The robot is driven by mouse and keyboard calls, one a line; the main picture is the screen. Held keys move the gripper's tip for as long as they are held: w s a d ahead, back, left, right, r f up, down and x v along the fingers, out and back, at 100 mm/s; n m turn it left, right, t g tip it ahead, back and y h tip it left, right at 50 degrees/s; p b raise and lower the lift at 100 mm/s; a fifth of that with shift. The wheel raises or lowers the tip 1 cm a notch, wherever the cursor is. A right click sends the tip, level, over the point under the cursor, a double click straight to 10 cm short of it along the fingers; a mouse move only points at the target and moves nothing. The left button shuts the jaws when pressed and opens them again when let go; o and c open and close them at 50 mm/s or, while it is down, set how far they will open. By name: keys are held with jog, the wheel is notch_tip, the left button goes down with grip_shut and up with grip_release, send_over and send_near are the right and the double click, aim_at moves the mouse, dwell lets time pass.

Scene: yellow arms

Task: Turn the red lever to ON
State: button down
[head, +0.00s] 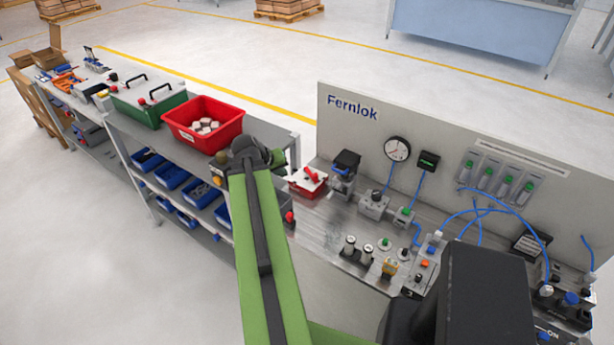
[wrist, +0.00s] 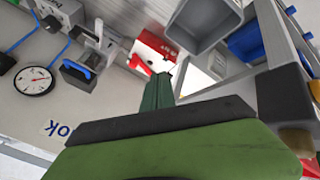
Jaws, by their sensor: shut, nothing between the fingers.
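The red lever (head: 312,173) sits on top of a small red and white box (head: 307,189) at the left end of the grey workbench. In the wrist view the lever (wrist: 138,66) shows beside the fingertips, to their left, on the red box face (wrist: 151,45). My gripper (head: 289,158) is close to the box in the head view, partly hidden behind my wrist. In the wrist view my gripper (wrist: 160,80) has its green fingers together and empty. Contact with the lever cannot be told. No ON mark beside the lever can be read.
A dark-topped device (head: 345,162) stands close to the right of the lever box. Gauges, valves and blue hoses fill the bench under the Fernlok panel (head: 345,112). A red bin (head: 203,122) sits on the shelf unit to the left. A grey bin (wrist: 205,25) shows in the wrist view.

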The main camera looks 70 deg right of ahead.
jog(key=s, duration=0.1)
jog(key=b, duration=0.9)
send_near(312, 180)
jog(key=w+f, duration=0.2)
jog(key=f, duration=0.2)
jog(key=shift+w+d+f, duration=0.25)
jog(key=shift+w+f, duration=0.1)
jog(key=shift+w, duration=0.05)
jog(key=shift+s+d+r+p, duration=0.25)
jog(key=shift+s+d+r, duration=0.1)
jog(key=shift+s, duration=0.2)
jog(key=shift+s+d+r+p, duration=0.2)
jog(key=shift+s+d+r, duration=0.1)
jog(key=shift+s, duration=0.2)
jog(key=shift+s+d, duration=0.35)
jog(key=shift+s, duration=0.15)
jog(key=shift+a, duration=0.15)
jog(key=shift+s, duration=0.1)
